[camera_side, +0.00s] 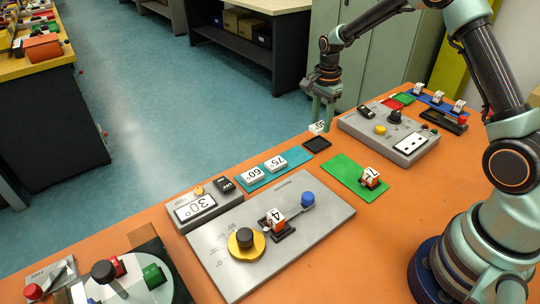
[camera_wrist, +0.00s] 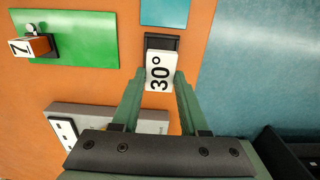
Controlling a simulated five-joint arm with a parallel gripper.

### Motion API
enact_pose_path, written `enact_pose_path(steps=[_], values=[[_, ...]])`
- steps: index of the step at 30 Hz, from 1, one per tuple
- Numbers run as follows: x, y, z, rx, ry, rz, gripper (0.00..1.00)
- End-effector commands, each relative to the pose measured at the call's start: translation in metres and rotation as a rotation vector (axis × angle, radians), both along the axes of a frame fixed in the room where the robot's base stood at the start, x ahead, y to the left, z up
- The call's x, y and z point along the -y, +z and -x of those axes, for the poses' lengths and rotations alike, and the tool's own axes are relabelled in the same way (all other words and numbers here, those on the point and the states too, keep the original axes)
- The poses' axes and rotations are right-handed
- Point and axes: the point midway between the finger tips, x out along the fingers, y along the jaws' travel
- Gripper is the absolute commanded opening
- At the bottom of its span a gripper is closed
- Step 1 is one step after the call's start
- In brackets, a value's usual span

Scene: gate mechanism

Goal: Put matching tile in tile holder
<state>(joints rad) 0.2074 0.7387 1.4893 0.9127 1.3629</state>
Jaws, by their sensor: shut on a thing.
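My gripper (camera_side: 321,117) is shut on a white tile (camera_wrist: 160,72) marked 30°. The tile also shows under the fingers in the side view (camera_side: 318,127). A black square tile holder (camera_side: 317,144) lies on the orange table close to the tile. In the wrist view the holder (camera_wrist: 162,41) shows just beyond the tile, which hides its near part. In the side view the tile appears above the holder's far side. A grey box with a display (camera_side: 195,207) reads 30°. Tiles marked 60° (camera_side: 253,174) and 75° (camera_side: 275,164) lie on a teal mat.
A green mat (camera_side: 345,178) with a numbered block (camera_side: 370,177) lies right of the holder. A grey control panel (camera_side: 410,143) stands behind it. A grey plate (camera_side: 220,275) with knobs is at the front. The table's far edge is close to my gripper.

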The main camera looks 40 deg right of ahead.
Motion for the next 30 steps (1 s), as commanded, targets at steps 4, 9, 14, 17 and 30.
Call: enact_pose_path(steps=[4, 9, 14, 17, 30], values=[[0.000, -0.015, 0.000, -0.002, 0.000, 0.000, 0.00], [0.000, -0.029, 0.000, -0.002, 0.000, 0.000, 0.00], [0.000, -0.040, 0.000, -0.001, 0.000, 0.000, 0.00], [0.000, -0.044, 0.000, 0.000, 0.000, 0.000, 0.00], [0.000, -0.047, 0.000, 0.001, 0.000, 0.000, 0.00]])
